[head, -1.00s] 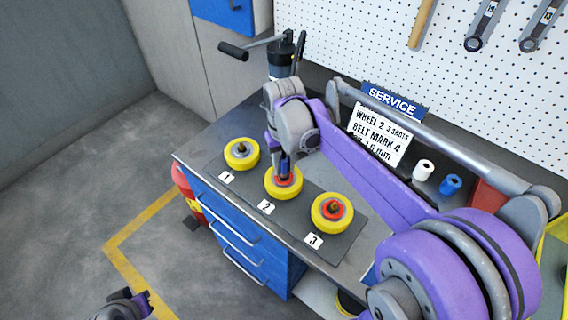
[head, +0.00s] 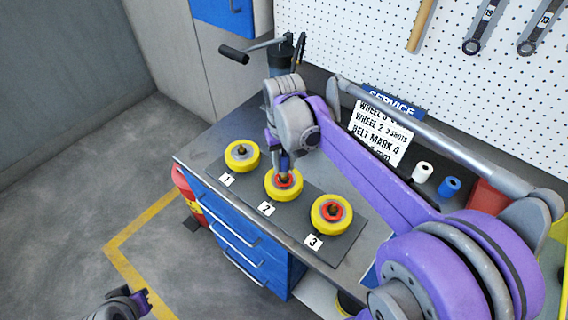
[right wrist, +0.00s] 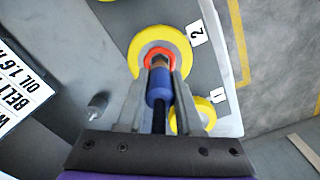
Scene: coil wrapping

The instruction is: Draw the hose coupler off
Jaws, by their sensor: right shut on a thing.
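Three yellow wheels lie flat on a dark mat on the bench. Wheel 2 (head: 271,190), with a red hub, is in the middle below my right gripper (head: 285,163). In the right wrist view, my right gripper (right wrist: 160,78) is shut on the blue hose coupler (right wrist: 158,88). A black hose runs back from it. The coupler's brownish tip is at the red hub of wheel 2 (right wrist: 141,42); whether it is still on the fitting I cannot tell. My left gripper (head: 138,301) shows partly at the lower left, away from the bench; its jaws are unclear.
Wheel 1 (head: 233,164) and wheel 3 (head: 322,224) stand on either side. A grease pump (head: 281,55) with a lever stands behind. A service card (head: 380,135), a white roll (head: 422,171) and a blue roll (head: 449,186) are at the back.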

